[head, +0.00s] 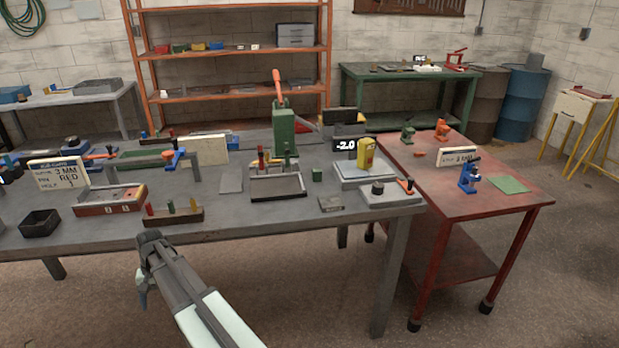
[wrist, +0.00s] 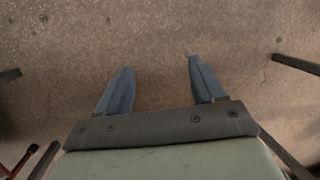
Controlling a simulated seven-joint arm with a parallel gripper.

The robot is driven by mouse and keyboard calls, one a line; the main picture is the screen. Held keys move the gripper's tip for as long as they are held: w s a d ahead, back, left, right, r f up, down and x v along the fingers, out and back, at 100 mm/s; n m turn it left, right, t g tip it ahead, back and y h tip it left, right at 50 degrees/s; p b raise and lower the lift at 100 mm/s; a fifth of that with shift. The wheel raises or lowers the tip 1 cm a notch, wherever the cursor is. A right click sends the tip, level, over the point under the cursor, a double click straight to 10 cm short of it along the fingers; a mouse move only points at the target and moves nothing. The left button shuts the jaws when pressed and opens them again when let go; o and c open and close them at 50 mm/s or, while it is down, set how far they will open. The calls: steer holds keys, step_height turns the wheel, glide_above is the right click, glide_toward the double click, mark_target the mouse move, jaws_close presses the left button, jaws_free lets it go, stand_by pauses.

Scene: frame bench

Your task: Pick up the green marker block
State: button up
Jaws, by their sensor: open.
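A small green block (head: 317,174) stands on the grey bench top (head: 325,224), between a grey tray and a scale. In the head view my gripper (head: 146,258) is in front of the bench's near edge, well to the left of the green block. In the wrist view my gripper (wrist: 158,75) is open, with its two fingers apart and only floor between them. The green block does not show in the wrist view.
A grey tray (head: 278,188) stands left of the green block, with a green press (head: 283,130) behind it. A scale (head: 362,176) bearing a yellow object (head: 366,152) is to its right. A flat grey plate (head: 331,203) lies in front. A red table (head: 450,190) adjoins the bench.

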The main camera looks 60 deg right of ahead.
steer(key=w+d+r+m+t, duration=0.1)
steer(key=w+d+r, duration=0.3)
steer(key=r, duration=0.6)
steer(key=w+d+r+m+t, duration=0.1)
steer(key=w+d+r, duration=0.1)
steer(key=d+r, duration=0.6)
steer(key=w+d+r+t, duration=0.1)
steer(key=w+d+r, duration=0.2)
steer(key=r, duration=0.9)
steer(key=r+g+h, duration=0.1)
steer(key=h, duration=0.3)
glide_above(317, 170)
step_height(317, 170, down, 7)
steer(key=shift+f, duration=0.2)
steer(key=shift+w+d+f, duration=0.1)
steer(key=shift+f, duration=2.6)
